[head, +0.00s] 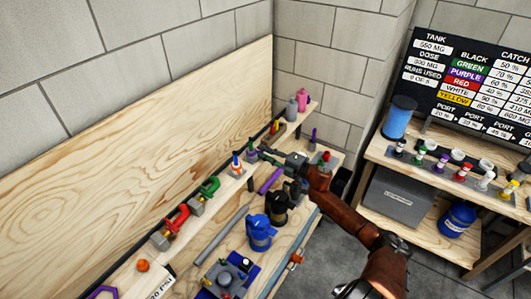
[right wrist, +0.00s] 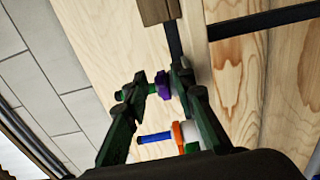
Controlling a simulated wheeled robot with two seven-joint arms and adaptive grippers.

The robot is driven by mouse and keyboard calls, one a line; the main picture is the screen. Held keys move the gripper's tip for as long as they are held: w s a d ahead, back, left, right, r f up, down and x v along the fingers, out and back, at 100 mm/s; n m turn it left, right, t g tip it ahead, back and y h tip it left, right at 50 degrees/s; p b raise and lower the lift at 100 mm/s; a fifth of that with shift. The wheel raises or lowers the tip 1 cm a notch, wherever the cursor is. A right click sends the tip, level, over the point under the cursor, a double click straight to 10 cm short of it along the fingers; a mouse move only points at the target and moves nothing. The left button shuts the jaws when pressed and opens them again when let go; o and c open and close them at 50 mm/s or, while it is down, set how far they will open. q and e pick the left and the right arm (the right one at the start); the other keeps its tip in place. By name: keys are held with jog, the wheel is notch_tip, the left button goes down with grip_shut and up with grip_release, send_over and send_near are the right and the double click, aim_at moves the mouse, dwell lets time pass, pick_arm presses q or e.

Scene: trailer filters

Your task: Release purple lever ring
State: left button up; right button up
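My right gripper (head: 262,154) reaches in from the right over the long wooden bench, near its back board. In the right wrist view its two dark green fingers (right wrist: 160,82) stand apart. A small purple ring-like piece (right wrist: 162,85) sits between the fingertips, closer to the right finger. I see a gap at the left finger; whether the right finger touches the purple piece I cannot tell. In the head view the gripper hides the purple piece. My left gripper is not in view.
A blue, orange and white fitting (right wrist: 183,135) stands close beside the fingers; it also shows in the head view (head: 237,168). A green clamp (head: 208,188) and a red clamp (head: 172,226) stand further left. A purple rod (head: 270,181) and blue pump-like thing (head: 260,232) are in front.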

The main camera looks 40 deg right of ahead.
jog(key=v, duration=1.2)
dwell(0.4)
